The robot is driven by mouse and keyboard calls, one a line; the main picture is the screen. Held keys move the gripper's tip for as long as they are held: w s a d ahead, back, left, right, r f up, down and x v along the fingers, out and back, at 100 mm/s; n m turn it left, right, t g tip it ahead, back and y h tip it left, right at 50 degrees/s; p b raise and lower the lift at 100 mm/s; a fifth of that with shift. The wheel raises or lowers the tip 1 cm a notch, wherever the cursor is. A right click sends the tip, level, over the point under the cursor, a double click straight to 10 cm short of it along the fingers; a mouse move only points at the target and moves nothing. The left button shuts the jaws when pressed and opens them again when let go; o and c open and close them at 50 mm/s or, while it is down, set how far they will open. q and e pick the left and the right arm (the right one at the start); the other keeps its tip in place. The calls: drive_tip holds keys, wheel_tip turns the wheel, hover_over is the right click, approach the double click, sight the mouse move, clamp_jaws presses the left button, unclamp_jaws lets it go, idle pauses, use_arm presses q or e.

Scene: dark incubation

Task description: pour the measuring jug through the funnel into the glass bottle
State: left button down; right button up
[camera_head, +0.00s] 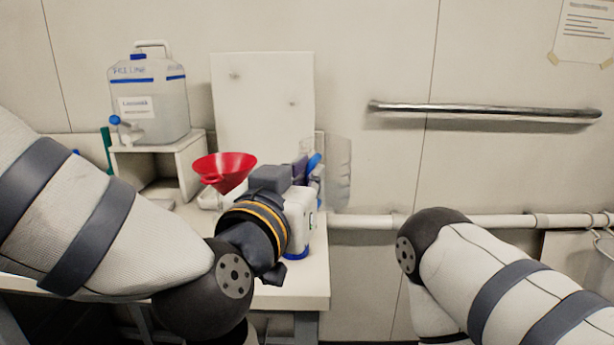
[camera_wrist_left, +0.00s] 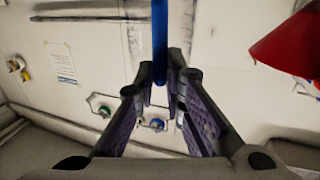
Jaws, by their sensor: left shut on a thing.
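The measuring jug (camera_head: 339,172) is clear, with a blue handle (camera_head: 314,162). My left gripper (camera_head: 306,169) is shut on that handle and holds the jug in the air above the bench's right end. The handle also shows as a blue bar (camera_wrist_left: 160,40) between the purple-padded fingers in the left wrist view. The jug looks about upright; its fill cannot be told. The red funnel (camera_head: 224,168) is left of the gripper, apart from the jug, and shows at the upper right of the wrist view (camera_wrist_left: 292,45). The glass bottle is not clearly visible below it. My right gripper is out of view.
A large carboy (camera_head: 150,105) with a tap stands on a small shelf (camera_head: 195,155) at the back left. A metal rail (camera_head: 485,111) is on the wall.

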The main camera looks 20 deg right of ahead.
use_arm(q)
drive_tip(key=shift+s+a+r+n, duration=0.2)
drive_tip(key=shift+a+r+n, duration=0.1)
drive_tip(key=shift+r+n, duration=0.25)
drive_tip(key=w+a+r+n+t+b, duration=0.1)
drive_tip(key=w+a+r+n+t, duration=0.1)
drive_tip(key=a+n, duration=0.4)
drive_tip(key=n+t, duration=0.1)
drive_tip(key=n, duration=0.2)
drive_tip(key=shift+a+r, duration=0.2)
drive_tip(key=shift+r, duration=0.15)
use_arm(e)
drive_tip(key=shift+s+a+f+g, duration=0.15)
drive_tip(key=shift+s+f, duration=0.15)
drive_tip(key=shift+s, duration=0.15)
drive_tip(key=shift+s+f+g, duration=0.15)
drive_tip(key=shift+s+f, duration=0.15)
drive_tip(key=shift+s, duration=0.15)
use_arm(q)
drive_tip(key=shift+n, duration=0.25)
drive_tip(key=shift+w+a, duration=0.1)
drive_tip(key=shift+a, duration=0.05)
